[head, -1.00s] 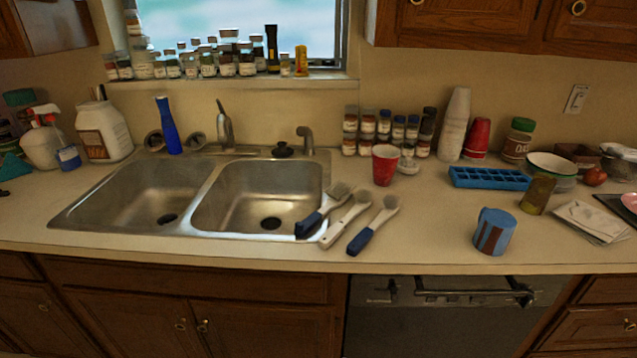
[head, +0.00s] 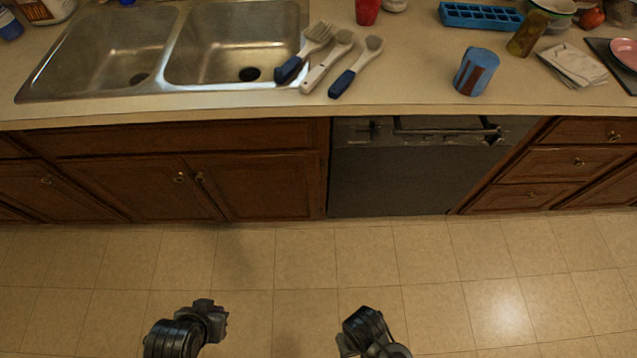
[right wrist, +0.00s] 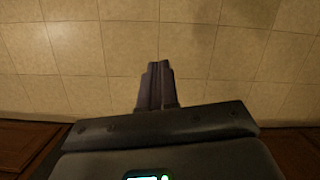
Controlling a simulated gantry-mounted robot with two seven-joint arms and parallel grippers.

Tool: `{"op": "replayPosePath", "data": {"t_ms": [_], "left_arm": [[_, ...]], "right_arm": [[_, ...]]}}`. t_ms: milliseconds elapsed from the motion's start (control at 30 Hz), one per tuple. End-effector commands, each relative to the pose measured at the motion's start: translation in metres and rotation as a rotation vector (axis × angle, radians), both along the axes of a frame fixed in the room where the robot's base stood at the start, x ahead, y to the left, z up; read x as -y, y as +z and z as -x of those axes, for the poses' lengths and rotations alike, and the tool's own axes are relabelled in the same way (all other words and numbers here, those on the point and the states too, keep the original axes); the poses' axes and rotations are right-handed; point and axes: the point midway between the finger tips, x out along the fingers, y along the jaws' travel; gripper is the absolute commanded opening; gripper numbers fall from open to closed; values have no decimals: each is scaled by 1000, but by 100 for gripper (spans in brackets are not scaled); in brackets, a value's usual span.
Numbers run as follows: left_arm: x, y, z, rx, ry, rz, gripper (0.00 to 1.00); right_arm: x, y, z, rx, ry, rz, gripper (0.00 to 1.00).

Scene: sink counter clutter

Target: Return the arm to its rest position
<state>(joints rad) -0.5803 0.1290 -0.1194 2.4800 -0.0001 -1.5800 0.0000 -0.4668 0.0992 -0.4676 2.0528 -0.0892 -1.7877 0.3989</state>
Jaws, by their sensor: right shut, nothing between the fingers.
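My right gripper (right wrist: 155,88) shows in the right wrist view with its two fingers together. It is shut and empty, with only tiled floor behind its tips. In the head view, dark parts of my two arms show at the bottom edge, one left of centre and one right of centre, both over the floor and clear of the counter. No fingers of my left gripper can be made out there.
The counter holds a double sink (head: 235,45), several brushes (head: 357,67), a blue mug (head: 475,72), and a blue ice tray (head: 480,16). Wooden cabinets (head: 110,187) and a dishwasher (head: 390,170) stand below. The tiled floor (head: 300,260) in front is clear.

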Motion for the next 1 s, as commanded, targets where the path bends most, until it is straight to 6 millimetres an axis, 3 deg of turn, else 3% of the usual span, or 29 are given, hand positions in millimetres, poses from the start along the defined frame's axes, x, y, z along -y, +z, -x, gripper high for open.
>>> {"op": "replayPosePath", "data": {"t_ms": [33,100,200,333,400,433,500,667,1000], "left_arm": [[0,2,0,0,-1,-1,0],[0,2,0,0,-1,0,0],[1,2,0,1,0,1,0],[1,2,0,0,2,5,0],[2,2,0,0,3,6,0],[2,2,0,1,4,8,0],[3,32,0,-9,7,10,0],[4,80,-1,3,9,15,0],[3,198,-1,3,7,12,0]], "right_arm": [[27,15,-6,47,-57,-8,0],[59,34,-21,127,-104,-8,0],[95,65,-47,257,-137,-1,0],[126,113,-82,440,-129,5,0],[125,134,-97,540,-41,-14,0],[125,131,-98,545,18,-13,0],[124,164,-97,537,8,-12,0],[124,206,-97,535,5,-12,0],[124,323,-97,533,4,-13,0]]}}
